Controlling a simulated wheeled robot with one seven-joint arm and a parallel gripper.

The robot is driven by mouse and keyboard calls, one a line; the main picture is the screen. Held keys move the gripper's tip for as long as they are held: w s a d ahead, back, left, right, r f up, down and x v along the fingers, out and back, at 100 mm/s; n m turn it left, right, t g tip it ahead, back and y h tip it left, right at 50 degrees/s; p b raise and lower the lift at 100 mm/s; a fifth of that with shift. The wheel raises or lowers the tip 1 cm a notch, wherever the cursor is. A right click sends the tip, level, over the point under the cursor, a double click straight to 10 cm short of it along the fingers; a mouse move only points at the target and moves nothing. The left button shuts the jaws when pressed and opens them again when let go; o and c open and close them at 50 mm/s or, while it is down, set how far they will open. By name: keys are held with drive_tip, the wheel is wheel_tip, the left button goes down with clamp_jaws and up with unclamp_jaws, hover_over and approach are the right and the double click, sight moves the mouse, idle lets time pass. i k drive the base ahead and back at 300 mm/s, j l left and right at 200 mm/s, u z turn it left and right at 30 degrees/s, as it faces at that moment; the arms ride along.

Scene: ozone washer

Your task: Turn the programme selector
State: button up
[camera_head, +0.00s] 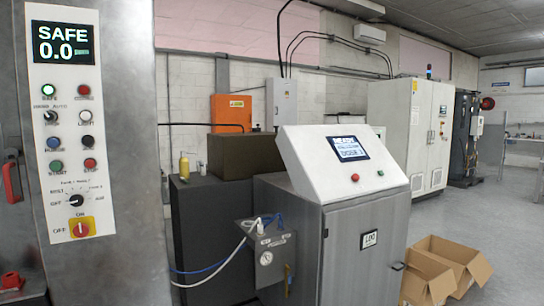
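The programme selector appears to be the black rotary knob (75,200) low on the pale control panel (66,150) at the left. A light pointer line on it seems to lie to the left, near the mark that looks like OFF; small labels ring it, too small to read surely. My gripper is not in view, and nothing touches the knob.
Above the knob are a display (63,44) reading SAFE 0.0, and several buttons and switches. A red-and-yellow on/off switch (79,228) sits just below. A grey cabinet (335,235) stands mid-picture; open cardboard boxes (445,265) lie on the floor at right.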

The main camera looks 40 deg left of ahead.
sight(77, 199)
drive_tip(key=u, duration=2.2)
drive_tip(key=z, duration=2.1)
drive_tip(key=u, duration=1.05)
drive_tip(key=i+j+u, duration=0.15)
drive_tip(key=j+u, duration=0.25)
drive_tip(key=i+j+u, duration=0.2)
drive_tip(key=u, duration=0.25)
drive_tip(key=i+j+u, duration=0.2)
drive_tip(key=u, duration=0.2)
